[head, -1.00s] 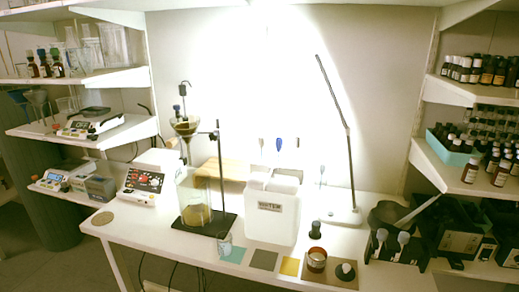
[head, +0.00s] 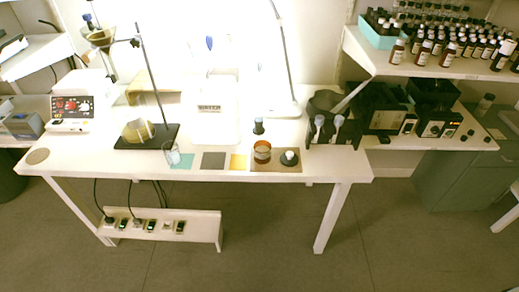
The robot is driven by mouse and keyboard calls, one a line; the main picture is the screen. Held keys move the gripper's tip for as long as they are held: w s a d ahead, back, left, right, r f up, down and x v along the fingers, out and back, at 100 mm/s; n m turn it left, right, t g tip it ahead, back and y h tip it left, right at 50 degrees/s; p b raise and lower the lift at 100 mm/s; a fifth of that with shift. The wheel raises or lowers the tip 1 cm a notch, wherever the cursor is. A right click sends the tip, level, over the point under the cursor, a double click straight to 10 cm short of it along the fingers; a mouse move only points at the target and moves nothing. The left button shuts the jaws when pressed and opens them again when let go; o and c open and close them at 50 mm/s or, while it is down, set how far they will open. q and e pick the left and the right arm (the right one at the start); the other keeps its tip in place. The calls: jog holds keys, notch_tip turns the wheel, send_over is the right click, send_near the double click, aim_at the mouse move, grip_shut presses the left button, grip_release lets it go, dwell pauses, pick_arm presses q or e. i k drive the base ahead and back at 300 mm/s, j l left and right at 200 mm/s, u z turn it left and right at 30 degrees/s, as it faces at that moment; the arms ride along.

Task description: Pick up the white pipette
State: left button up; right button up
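Neither of my grippers is in view. Two pale, round-headed upright tools, the left one (head: 319,123) and the right one (head: 338,122), stand at the black holder near the table's right end. I cannot tell whether either is the white pipette. A blue-topped pipette-like tool (head: 209,43) stands upright behind the white WATER container (head: 217,125). A faint pale upright thing (head: 259,70) shows right of it against the glare. The bright wall washes out any white outline there.
The white table (head: 120,162) also holds a ring stand (head: 154,85), a small glass beaker (head: 173,155), an amber jar (head: 262,151) and a lamp (head: 287,55). Bottles crowd the upper right shelf (head: 400,62). The floor (head: 270,250) before the table is mostly clear.

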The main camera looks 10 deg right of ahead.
aim_at(190, 42)
jog(key=i+j+z, duration=0.15)
jog(key=j, duration=0.15)
jog(key=i+j+z, duration=0.15)
jog(key=j, duration=0.15)
jog(key=i+j+z, duration=0.1)
jog(key=j, duration=0.2)
jog(key=i+j+z, duration=0.15)
jog(key=j, duration=0.2)
jog(key=i+j+z, duration=0.15)
jog(key=j, duration=0.2)
